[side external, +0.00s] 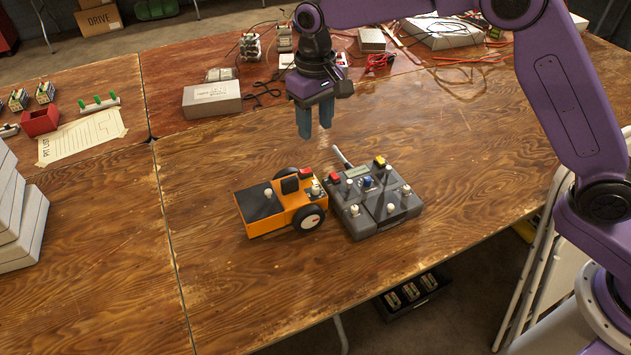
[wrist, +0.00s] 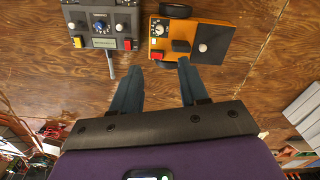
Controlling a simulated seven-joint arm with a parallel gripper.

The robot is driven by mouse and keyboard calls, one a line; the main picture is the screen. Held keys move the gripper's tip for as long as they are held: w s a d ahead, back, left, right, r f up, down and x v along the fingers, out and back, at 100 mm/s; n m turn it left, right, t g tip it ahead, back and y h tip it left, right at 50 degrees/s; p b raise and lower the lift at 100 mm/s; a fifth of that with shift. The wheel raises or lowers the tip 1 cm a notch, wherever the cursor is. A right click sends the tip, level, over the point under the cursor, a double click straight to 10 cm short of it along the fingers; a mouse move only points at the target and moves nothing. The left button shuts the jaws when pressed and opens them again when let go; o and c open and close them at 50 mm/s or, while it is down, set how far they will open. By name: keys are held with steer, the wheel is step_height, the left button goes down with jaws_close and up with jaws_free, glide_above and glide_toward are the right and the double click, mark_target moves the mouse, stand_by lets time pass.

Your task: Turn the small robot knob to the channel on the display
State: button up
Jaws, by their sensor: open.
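The small orange robot (side external: 281,208) stands on the wooden table with black wheels and a dark top plate. It also shows at the top of the wrist view (wrist: 190,38). Its knob (side external: 316,190) is pale on a small dial, seen in the wrist view as a white dial (wrist: 159,29) beside a red button. The grey controller (side external: 374,212) stands right of the robot, with a display (side external: 357,171), a blue knob (side external: 367,181), and red and yellow buttons. The display's reading is too small to tell. My gripper (side external: 315,132) is open and empty, above and behind the robot, fingers pointing down.
A grey box (side external: 212,99), cables and parts lie at the back of the table. A red bin (side external: 40,120) and a taped paper list (side external: 82,136) lie at the left. White boxes (side external: 20,220) are stacked at the left edge. The table in front is clear.

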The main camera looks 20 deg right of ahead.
mark_target(316, 187)
step_height(316, 187, down, 17)
steer(key=shift+f, duration=0.1)
stand_by(0.5)
jaws_close()
